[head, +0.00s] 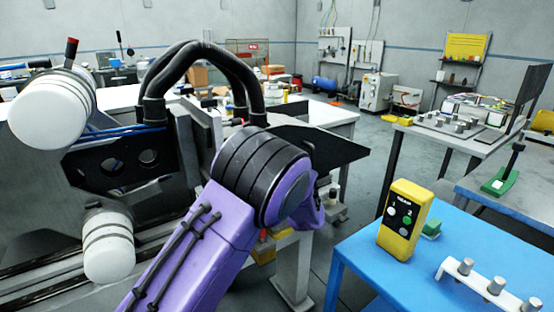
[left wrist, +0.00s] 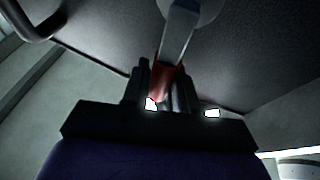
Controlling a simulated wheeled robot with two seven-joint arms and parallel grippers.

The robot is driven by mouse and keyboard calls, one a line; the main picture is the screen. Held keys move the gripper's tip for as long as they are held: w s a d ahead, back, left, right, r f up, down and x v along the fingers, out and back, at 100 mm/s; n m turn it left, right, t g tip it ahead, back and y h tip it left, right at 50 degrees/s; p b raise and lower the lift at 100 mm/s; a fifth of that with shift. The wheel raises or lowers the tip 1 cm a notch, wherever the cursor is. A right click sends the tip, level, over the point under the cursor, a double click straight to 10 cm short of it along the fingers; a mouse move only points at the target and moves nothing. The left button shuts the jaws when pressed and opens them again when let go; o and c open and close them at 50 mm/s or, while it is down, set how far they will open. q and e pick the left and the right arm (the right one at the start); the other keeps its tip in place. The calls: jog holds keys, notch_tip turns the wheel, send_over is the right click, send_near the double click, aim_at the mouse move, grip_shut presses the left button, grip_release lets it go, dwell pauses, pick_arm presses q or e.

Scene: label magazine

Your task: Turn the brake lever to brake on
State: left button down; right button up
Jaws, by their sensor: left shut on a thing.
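The brake lever shows in the left wrist view as a pale grey shaft (left wrist: 178,35) with a red grip (left wrist: 165,80). The shaft runs up to a pale round hub (left wrist: 195,8) cut by the top edge. My left gripper (left wrist: 163,90) is shut on the red grip, one dark finger on each side. In the head view a purple arm of mine rises from the bottom and hides what lies behind it; neither the left gripper nor the lever it holds can be made out there. My right gripper is in neither view.
The machine has white rollers (head: 55,108) and a dark plate with holes (head: 118,160). A small red-tipped lever (head: 70,50) stands at its upper left. A blue table (head: 375,262) on the right holds a yellow control box (head: 403,222). Floor is free beyond it.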

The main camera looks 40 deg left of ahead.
pick_arm(q)
jog(key=c, duration=1)
grip_release()
jog(key=shift+f, duration=0.1)
jog(key=shift+o, duration=0.2)
jog(key=shift+s, duration=0.1)
jog(key=b+v, duration=0.1)
jog(key=v, duration=0.9)
jog(key=shift+d+b, duration=0.25)
jog(key=shift+b, duration=0.1)
